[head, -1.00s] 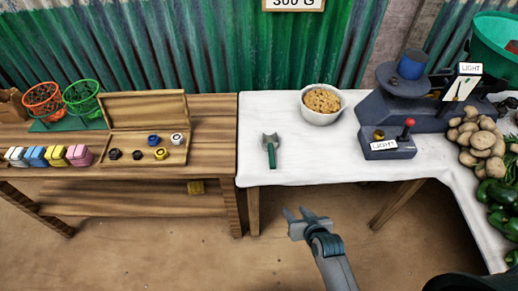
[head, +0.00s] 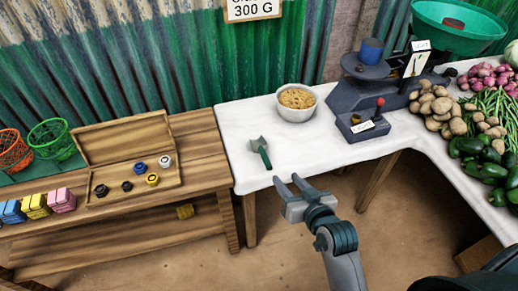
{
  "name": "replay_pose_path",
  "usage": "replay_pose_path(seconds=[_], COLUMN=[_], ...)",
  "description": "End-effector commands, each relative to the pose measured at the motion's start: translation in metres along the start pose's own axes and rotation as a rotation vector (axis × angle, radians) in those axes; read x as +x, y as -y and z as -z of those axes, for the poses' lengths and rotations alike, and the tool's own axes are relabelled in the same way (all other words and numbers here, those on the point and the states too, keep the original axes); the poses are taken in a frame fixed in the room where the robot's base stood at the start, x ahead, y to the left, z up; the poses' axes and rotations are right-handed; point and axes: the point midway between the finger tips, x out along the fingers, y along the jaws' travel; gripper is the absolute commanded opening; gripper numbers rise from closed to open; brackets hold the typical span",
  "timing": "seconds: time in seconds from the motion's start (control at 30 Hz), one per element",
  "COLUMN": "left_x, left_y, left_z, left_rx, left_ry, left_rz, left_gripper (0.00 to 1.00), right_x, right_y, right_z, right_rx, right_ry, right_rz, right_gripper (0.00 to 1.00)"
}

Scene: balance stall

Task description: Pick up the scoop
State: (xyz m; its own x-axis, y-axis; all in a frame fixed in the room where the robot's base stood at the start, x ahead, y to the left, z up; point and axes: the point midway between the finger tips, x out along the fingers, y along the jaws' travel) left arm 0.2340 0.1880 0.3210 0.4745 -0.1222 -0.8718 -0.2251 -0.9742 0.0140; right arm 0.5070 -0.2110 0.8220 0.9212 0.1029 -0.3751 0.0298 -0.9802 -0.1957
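The scoop (head: 260,150) lies on the white-covered table (head: 235,120), near its front left corner. It has a grey metal head at the back and a green handle pointing toward the front edge. My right gripper (head: 287,182) is in front of the table edge, below and slightly right of the scoop in the picture. Its two fingers are spread apart with nothing between them, and it is not touching the scoop. My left gripper is not in view.
A white bowl of grain (head: 296,103) stands behind the scoop. A dark balance scale (head: 375,95) stands to the right, beside potatoes (head: 440,108) and green peppers (head: 480,160). A wooden table with an open weight box (head: 130,150) adjoins on the left. The cloth around the scoop is clear.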

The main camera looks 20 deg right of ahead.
Motion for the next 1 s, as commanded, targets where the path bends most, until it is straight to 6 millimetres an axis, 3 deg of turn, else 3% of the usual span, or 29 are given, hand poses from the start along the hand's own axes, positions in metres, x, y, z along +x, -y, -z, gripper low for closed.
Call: replay_pose_path(seconds=[0.17,0.33,0.8,1.0], left_x=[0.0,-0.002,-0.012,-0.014], left_y=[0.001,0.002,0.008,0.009], left_z=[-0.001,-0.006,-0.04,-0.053], left_rx=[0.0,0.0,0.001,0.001], left_ry=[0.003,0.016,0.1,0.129], left_rz=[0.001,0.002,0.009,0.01], left_gripper=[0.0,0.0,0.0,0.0], right_x=[0.003,0.017,0.098,0.119], right_y=[0.0,0.001,0.001,0.0], right_z=[0.0,0.001,0.001,0.0], right_rx=[0.0,0.001,0.001,0.002], right_ry=[0.0,0.0,0.001,0.001], right_rz=[0.0,0.0,0.001,0.0], right_gripper=[0.38,0.38,0.38,0.38])
